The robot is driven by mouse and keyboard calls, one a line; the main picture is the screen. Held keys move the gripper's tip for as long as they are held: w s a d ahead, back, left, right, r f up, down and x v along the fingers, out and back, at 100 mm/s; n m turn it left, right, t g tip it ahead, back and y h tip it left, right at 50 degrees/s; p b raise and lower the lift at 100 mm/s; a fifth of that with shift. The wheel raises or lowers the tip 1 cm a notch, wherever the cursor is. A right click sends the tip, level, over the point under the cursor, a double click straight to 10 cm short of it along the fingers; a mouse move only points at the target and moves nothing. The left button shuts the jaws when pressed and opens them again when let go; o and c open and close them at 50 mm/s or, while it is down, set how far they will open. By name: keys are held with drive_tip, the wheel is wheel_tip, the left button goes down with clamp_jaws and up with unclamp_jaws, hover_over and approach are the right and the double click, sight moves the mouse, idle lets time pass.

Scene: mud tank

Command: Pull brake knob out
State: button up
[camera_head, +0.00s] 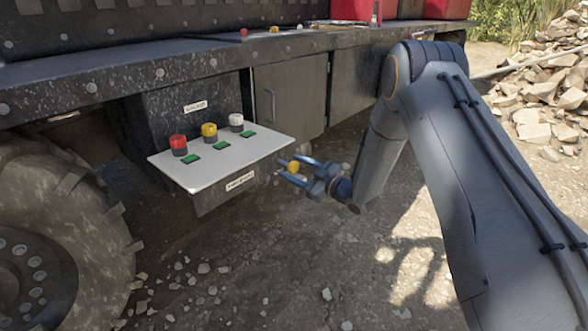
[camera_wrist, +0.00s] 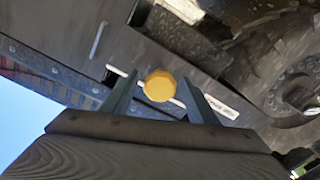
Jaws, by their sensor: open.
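A yellow knob, which looks like the brake knob (camera_head: 293,166), is at the right side of the pale control panel (camera_head: 215,168). It shows as a yellow disc (camera_wrist: 159,87) in the wrist view. My gripper (camera_head: 292,169) is open, with its two fingers pointing toward the panel. In the wrist view, the knob appears between the fingers, with a gap on each side. I cannot tell how far the fingertips reach past it. The knob's shaft is hidden.
On the panel top stand a red knob (camera_head: 178,145), a yellow knob (camera_head: 209,132) and a white knob (camera_head: 236,122), with green labels before them. A big tyre (camera_head: 75,215) is at left. The vehicle ledge (camera_head: 180,72) runs above; open gravel lies below.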

clamp_jaws()
drive_tip(key=shift+p+v, duration=0.45)
drive_tip(key=shift+v, duration=0.8)
drive_tip(key=shift+s+d, duration=0.25)
drive_tip(key=shift+a, duration=0.1)
unclamp_jaws()
drive_tip(key=shift+d, duration=0.2)
